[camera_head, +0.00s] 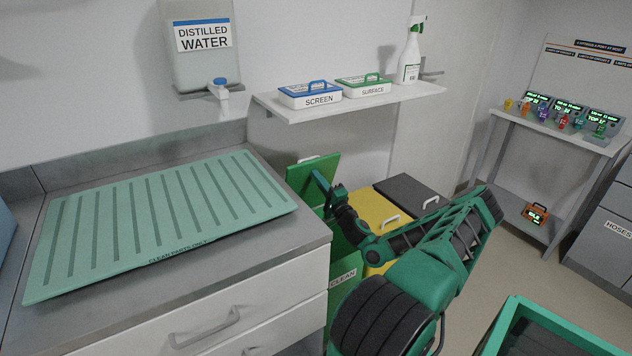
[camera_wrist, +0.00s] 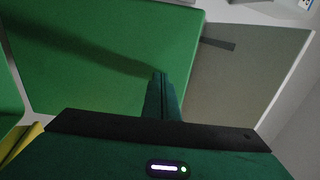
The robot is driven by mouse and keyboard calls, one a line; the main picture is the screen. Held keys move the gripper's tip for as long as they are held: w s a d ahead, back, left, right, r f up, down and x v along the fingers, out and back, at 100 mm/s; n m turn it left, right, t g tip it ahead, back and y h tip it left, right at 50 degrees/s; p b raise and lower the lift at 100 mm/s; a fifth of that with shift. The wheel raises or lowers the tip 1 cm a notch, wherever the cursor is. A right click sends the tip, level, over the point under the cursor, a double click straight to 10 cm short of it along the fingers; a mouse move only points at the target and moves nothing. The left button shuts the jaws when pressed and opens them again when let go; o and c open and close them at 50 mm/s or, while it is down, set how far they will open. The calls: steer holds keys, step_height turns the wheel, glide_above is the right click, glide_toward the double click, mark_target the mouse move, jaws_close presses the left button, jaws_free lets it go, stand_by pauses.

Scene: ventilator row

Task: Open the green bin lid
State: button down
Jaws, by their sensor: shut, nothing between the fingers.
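The green bin lid (camera_head: 313,172) stands raised, nearly upright, at the back of the green bin (camera_head: 341,282), which carries a CLEAN label. A pale handle shows at the lid's top edge. In the wrist view the lid (camera_wrist: 105,45) is a broad green panel filling the upper left. My gripper (camera_head: 322,183) is just in front of the lid, and its fingers (camera_wrist: 160,78) are shut together and empty. I cannot tell whether the fingertips touch the lid. My arm hides part of the bin's opening.
A yellow bin (camera_head: 372,213) and a dark grey bin (camera_head: 410,192), both with closed lids, stand right of the green bin. A counter with a green drying mat (camera_head: 150,225) is at left. A wall shelf (camera_head: 350,103) hangs above the bins.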

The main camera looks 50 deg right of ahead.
steer(key=shift+w+r, duration=0.1)
steer(key=shift+w, duration=0.05)
steer(key=shift+g, duration=0.7)
steer(key=shift+r+x, duration=0.25)
steer(key=shift+x, duration=1.25)
steer(key=shift+r+x, duration=0.2)
steer(key=shift+x, duration=1.3)
steer(key=r+v, duration=0.2)
steer(key=v, duration=1.1)
steer(key=shift+s+f, duration=0.25)
steer(key=shift+s, duration=0.4)
